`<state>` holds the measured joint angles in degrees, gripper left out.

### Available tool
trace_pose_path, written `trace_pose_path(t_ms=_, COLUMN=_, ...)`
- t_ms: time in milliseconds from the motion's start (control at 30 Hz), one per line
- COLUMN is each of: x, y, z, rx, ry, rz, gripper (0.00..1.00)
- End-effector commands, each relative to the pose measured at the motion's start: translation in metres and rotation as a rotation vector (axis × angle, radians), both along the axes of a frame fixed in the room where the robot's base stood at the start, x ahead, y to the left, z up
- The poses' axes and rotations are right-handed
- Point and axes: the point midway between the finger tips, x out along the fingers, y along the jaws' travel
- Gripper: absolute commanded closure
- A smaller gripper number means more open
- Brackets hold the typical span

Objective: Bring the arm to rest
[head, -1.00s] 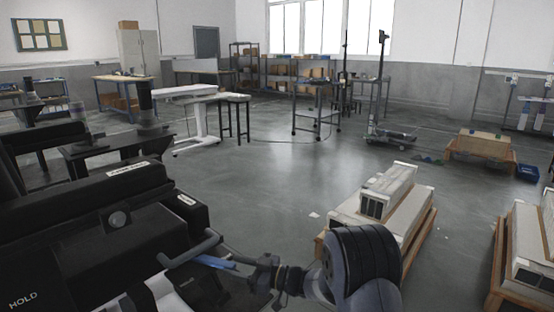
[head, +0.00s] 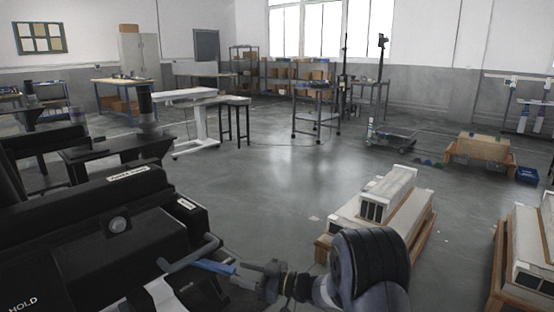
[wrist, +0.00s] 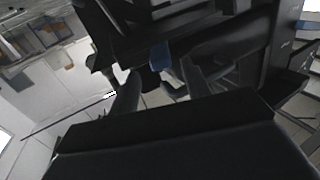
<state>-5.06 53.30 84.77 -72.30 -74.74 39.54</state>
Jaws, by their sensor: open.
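My arm comes in at the bottom of the head view, its dark rounded wrist joint at lower centre right. My gripper (head: 237,273) points left toward a black machine (head: 90,225). Its jaws are open and look empty. A blue bar (head: 211,267) lies just left of the fingertips, beside a grey curved handle (head: 188,254); I cannot tell whether the fingers touch either. In the wrist view, my two fingers (wrist: 162,88) stand apart with a blue piece (wrist: 160,55) beyond them, and dark machine parts fill the space behind.
The black machine fills the lower left, close to my gripper. Pale units on wooden pallets stand at right (head: 385,205) and far right (head: 530,240). A white raised table (head: 190,97) and a wheeled mast (head: 381,85) stand farther back. The grey floor (head: 270,185) between is open.

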Motion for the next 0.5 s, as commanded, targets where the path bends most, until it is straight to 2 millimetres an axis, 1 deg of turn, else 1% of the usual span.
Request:
trace_pose_path(t_ms=33, x=-0.002, y=-0.012, z=0.002, rx=0.000, ry=0.001, rz=-0.005, gripper=0.54)
trace_pose_path(t_ms=333, x=-0.021, y=-0.069, z=0.002, rx=0.000, ry=0.001, rz=-0.006, gripper=0.54)
trace_pose_path(t_ms=367, x=-0.022, y=-0.070, z=0.001, rx=0.002, ry=-0.001, rz=-0.003, gripper=0.54)
trace_pose_path(t_ms=400, x=-0.019, y=-0.055, z=-0.002, rx=0.000, ry=-0.003, rz=0.005, gripper=0.54)
trace_pose_path(t_ms=500, x=-0.013, y=-0.035, z=-0.002, rx=-0.001, ry=-0.003, rz=0.005, gripper=0.54)
